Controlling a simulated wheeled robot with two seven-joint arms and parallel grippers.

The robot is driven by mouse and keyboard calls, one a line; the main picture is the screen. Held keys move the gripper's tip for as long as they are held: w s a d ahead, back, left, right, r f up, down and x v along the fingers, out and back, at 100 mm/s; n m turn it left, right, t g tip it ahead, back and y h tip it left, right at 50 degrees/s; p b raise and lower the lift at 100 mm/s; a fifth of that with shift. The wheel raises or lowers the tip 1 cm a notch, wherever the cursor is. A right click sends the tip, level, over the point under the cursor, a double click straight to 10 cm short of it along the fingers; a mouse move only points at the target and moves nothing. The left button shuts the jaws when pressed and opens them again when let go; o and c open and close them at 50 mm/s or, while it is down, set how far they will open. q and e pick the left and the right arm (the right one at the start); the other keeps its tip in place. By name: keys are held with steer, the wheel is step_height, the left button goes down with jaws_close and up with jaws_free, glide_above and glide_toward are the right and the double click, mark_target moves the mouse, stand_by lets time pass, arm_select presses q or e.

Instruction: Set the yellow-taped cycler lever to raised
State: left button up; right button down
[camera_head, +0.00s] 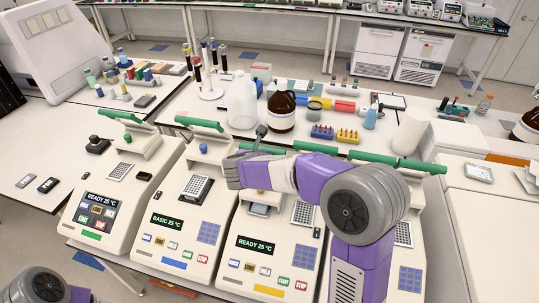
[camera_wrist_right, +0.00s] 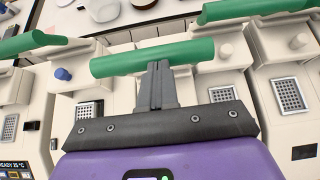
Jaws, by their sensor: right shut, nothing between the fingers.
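The yellow-taped cycler (camera_head: 268,290) is the third from the left, with a yellow strip on its front and a READY 25 °C display. Its green lever bar (camera_head: 262,148) is partly hidden behind my right gripper (camera_head: 234,168). In the right wrist view the green lever bar (camera_wrist_right: 120,62) lies crosswise just ahead of my right gripper (camera_wrist_right: 158,66). The fingers are shut and empty, with their tips at the bar's near side; I cannot tell whether they touch it. My left gripper is out of view.
The blue-taped cycler (camera_head: 173,261) and the green-taped cycler (camera_head: 91,236) stand to the left. Another cycler (camera_head: 405,262) is on the right, partly behind my arm. A white jug (camera_head: 242,100) and a brown bottle (camera_head: 281,110) stand behind the row.

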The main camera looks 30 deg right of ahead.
steer(key=shift+w+d+r+p, duration=0.3)
steer(key=shift+w+d+p, duration=0.05)
steer(key=shift+w+d, duration=0.25)
steer(key=shift+w+d+r+p, duration=0.35)
steer(key=shift+w+d, duration=0.1)
steer(key=shift+w, duration=0.2)
steer(key=shift+w+d+r+p, duration=0.3)
steer(key=shift+w+d+p, duration=0.05)
steer(key=shift+w+d, duration=0.25)
steer(key=shift+a, duration=0.1)
